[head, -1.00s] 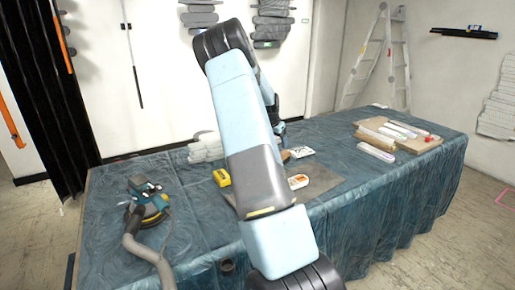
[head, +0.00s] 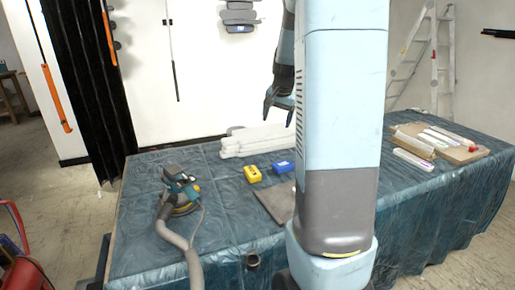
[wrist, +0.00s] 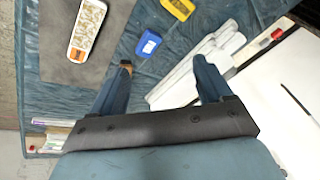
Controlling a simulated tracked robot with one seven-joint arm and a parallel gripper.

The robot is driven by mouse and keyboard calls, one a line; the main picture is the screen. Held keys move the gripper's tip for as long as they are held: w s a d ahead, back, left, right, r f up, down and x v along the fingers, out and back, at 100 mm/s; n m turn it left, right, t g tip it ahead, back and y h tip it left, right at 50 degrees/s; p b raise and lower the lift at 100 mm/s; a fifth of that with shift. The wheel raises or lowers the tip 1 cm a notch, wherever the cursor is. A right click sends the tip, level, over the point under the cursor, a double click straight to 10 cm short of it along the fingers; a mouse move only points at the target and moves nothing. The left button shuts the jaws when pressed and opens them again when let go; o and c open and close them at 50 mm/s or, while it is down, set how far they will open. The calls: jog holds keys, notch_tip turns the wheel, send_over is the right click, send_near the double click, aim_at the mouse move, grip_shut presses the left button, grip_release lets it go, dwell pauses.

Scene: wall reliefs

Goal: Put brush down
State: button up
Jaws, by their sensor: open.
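My gripper (head: 279,112) is raised above the back of the table, its fingers pointing down. In the wrist view my gripper (wrist: 163,65) is open, with nothing seen between its fingers. A small brown and tan piece (wrist: 126,65) shows at the left fingertip. It may be part of the brush, but most of it is hidden and I cannot tell whether it touches the finger. No whole brush can be made out. The grey mat (wrist: 60,55) lies on the table (head: 225,215), partly behind my arm in the head view.
A blue block (head: 283,168) and a yellow block (head: 252,175) lie near white stacked strips (head: 255,140). A white-and-orange item (wrist: 87,30) lies on the mat. A sander (head: 178,190) with a hose is at left, and a board (head: 460,153) with long pieces at right.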

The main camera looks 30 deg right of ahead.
jog(key=s+a+r+n, duration=0.2)
jog(key=s+a+n, duration=0.1)
jog(key=s+a, duration=0.4)
jog(key=s+a+r+n+t, duration=0.1)
jog(key=s+a+r+n, duration=0.1)
jog(key=s+a, duration=0.6)
jog(key=s+a+r+n, duration=0.2)
jog(key=s+a+n, duration=0.2)
jog(key=s, duration=0.9)
jog(key=a, duration=0.3)
jog(key=shift+s+a+r+n+t+y, duration=0.3)
jog(key=shift+a+r+t+y, duration=0.05)
jog(key=shift+t+y, duration=0.05)
